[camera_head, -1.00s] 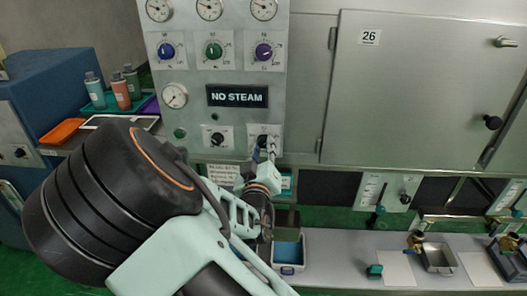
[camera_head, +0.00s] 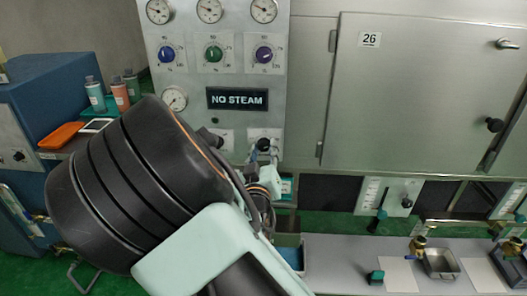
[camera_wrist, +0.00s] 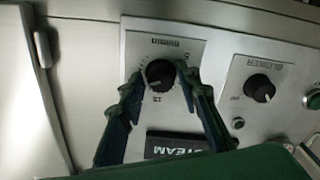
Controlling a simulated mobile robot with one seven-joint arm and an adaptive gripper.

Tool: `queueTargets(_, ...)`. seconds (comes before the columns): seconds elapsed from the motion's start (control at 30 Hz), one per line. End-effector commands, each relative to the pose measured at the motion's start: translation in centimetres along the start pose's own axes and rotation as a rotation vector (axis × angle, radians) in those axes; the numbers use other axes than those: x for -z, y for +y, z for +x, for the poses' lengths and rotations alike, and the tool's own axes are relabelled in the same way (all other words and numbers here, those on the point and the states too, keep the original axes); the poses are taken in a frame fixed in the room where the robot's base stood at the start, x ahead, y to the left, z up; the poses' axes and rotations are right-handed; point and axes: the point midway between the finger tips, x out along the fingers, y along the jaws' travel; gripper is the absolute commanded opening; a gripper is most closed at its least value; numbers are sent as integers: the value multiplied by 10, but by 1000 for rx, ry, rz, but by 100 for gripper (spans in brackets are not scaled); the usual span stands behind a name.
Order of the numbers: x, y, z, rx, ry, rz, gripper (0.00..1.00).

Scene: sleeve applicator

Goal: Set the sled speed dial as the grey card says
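The sled speed dial is a round black knob (camera_wrist: 160,75) with a pale pointer line, on a plate marked m/min, seen upside down in the wrist view. In the head view the dial (camera_head: 264,145) sits low on the grey panel, right of the blower dial. My gripper (camera_wrist: 160,80) has its two fingers on either side of the knob, apart, with small gaps seeming to show.
The blower dial (camera_wrist: 260,88) is close beside the speed dial. The NO STEAM display (camera_head: 237,98), three coloured dials and several gauges are above it. A large metal door (camera_head: 420,90) marked 26 stands to the right. A grey bench (camera_head: 350,250) lies below.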

Motion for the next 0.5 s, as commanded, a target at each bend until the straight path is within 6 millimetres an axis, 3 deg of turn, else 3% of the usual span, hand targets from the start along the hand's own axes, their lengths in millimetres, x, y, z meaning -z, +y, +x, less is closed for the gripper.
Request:
queueTargets(0.33,-2,-1,-2,2,-4,-1,41)
queueTargets(0.5,-2,-2,-19,6,-5,0,41)
